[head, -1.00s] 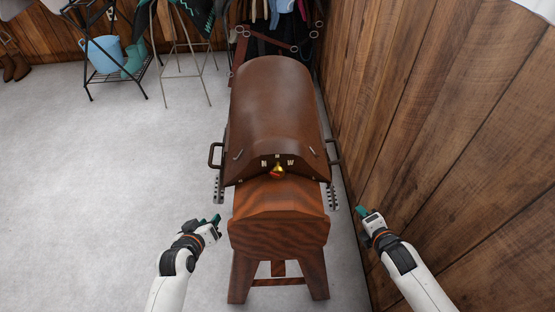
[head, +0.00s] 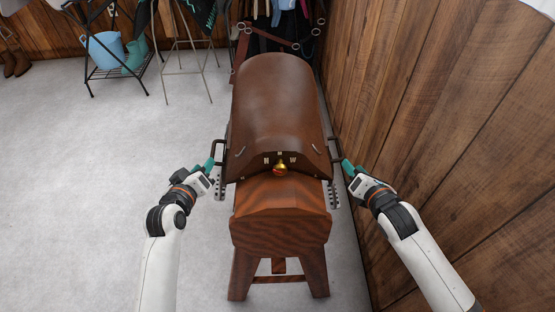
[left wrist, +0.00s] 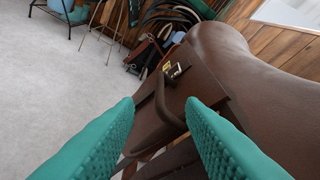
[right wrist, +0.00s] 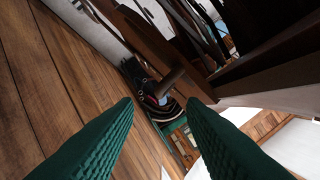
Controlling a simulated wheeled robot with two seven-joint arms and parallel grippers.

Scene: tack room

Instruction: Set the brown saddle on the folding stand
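The brown saddle (head: 277,110) lies over a reddish wooden trestle (head: 280,230). It has a dark handle on each side, the left one (head: 218,150) and the right one (head: 336,151), and a gold-and-red knob at its near end. My left gripper (head: 208,167) is open beside the left handle; in the left wrist view that handle (left wrist: 160,105) shows ahead between the apart green fingers (left wrist: 165,130). My right gripper (head: 347,166) is open by the right handle; a dark bar, apparently that handle, shows ahead between its fingers (right wrist: 160,125). A pale metal folding stand (head: 182,45) is at the back left.
A plank wall (head: 430,130) stands close on the right, near my right arm. A black rack (head: 112,72) with a blue bucket (head: 103,47) and teal boots is at the back left. Hanging tack is behind the saddle. The grey floor (head: 90,190) at left is clear.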

